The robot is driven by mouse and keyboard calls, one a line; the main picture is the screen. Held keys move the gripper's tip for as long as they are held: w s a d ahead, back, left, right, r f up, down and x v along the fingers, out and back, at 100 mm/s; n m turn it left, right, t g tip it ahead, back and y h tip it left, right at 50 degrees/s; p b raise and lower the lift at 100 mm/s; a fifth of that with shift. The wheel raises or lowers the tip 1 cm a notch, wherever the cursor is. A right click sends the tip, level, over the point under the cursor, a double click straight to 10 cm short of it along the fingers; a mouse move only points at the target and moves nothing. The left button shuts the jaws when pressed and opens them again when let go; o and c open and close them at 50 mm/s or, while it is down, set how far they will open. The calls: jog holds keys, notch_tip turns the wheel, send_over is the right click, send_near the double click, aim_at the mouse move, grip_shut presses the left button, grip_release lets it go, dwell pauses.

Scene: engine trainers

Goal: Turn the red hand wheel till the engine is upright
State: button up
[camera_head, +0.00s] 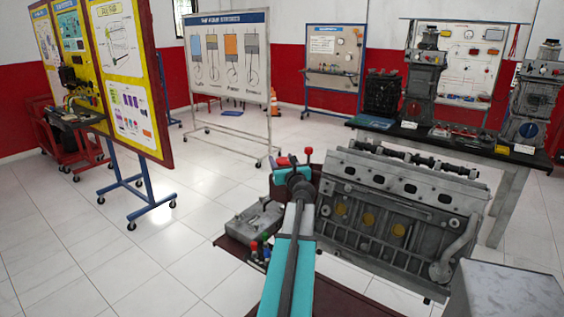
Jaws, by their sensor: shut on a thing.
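The grey engine (385,205) is mounted on a stand right of my arm. Its long top edge slopes down to the right in the picture; how far it is from upright is hard to judge from this angle. Red parts that look like the red hand wheel (283,161) show at the engine's left end, with a red knob (308,152) standing up. My gripper (295,174) is at these red parts and appears shut on the wheel. My own arm and wrist hide most of the wheel and the fingertips.
A grey part with fittings (257,217) lies on a dark red surface left of my arm. A grey box (510,290) stands at the lower right. A bench (450,141) with other engine trainers is behind. Display boards (228,60) stand left and back.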

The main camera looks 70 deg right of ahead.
jog(key=shift+w, duration=0.1)
jog(key=o, duration=1)
jog(key=shift+s+d+r+m+g+h+p, duration=0.1)
jog(key=shift+s+m+g+h+p, duration=0.1)
jog(key=shift+m+g+h+p, duration=0.6)
jog(key=shift+s+d+m+g+h+p, duration=0.15)
jog(key=shift+m+g+h+p, duration=0.2)
jog(key=shift+g, duration=0.35)
jog(key=shift+s+m+g+h+p, duration=0.15)
jog(key=shift+m+g, duration=0.3)
jog(key=shift+g, duration=0.25)
jog(key=shift+s+g, duration=0.1)
jog(key=shift+g, duration=0.2)
jog(key=shift+m+g+p, duration=0.45)
jog(key=shift+m+g, duration=0.15)
